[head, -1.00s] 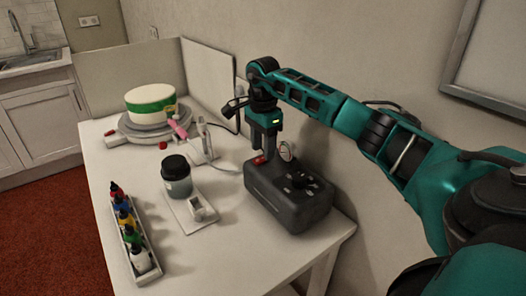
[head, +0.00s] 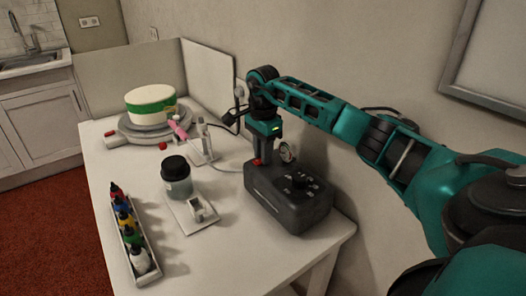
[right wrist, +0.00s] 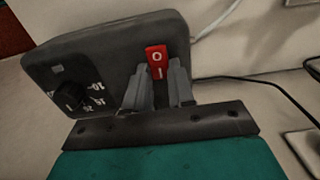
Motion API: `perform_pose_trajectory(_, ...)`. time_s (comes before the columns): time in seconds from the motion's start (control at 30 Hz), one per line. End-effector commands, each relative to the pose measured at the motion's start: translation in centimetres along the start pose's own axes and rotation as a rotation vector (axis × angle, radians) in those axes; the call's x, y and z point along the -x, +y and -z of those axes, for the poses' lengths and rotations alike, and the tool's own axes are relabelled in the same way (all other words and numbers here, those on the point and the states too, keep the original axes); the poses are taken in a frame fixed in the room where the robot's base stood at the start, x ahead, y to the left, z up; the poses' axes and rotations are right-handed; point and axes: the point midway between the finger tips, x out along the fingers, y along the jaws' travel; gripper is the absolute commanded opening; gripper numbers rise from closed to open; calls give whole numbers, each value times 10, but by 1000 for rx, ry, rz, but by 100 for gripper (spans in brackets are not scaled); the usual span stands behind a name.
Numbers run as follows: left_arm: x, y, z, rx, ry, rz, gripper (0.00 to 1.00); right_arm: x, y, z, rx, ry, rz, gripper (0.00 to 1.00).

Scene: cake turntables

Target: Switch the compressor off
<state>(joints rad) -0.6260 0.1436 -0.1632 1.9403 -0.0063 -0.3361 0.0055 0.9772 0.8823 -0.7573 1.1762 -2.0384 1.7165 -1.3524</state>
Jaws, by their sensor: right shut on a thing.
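The compressor (head: 288,205) is a dark grey box at the table's right end, with a round black knob (head: 299,180) and a gauge on top. Its red rocker switch (right wrist: 157,62), marked O and I, is at the edge of its top; it also shows in the head view (head: 257,162). My right gripper (right wrist: 158,92) points down over that end, its two grey fingers shut on either side of the red switch. The fingers hide the switch's lower part, and I cannot tell which side is pressed in. My left gripper is not in view.
The white table (head: 235,250) also holds a dark-lidded jar (head: 177,178), a rack of colour bottles (head: 140,254) and a turntable with a green-banded cake (head: 150,100). A pink airbrush (head: 178,130) rests behind the jar. A wall runs close behind the compressor; the front table area is clear.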

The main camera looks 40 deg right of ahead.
Motion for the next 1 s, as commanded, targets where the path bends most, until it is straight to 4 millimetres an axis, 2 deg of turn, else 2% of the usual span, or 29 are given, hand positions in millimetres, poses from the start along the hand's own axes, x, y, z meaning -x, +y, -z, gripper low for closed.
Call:
perform_pose_trajectory(0.17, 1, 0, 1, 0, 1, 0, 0, 1, 0, 0, 1, 4, -1, 0)
perform_pose_trajectory(0.47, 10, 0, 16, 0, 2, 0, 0, 4, 0, -4, 1, 124, -2, 0)
perform_pose_trajectory(0.83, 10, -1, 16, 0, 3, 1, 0, 1, 0, -4, 0, 149, -1, 0)
perform_pose_trajectory(0.87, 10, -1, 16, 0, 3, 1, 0, 1, 0, -4, 0, 149, -1, 25)
perform_pose_trajectory(1.0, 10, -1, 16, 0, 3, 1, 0, 1, 0, -4, 0, 148, -1, 39)
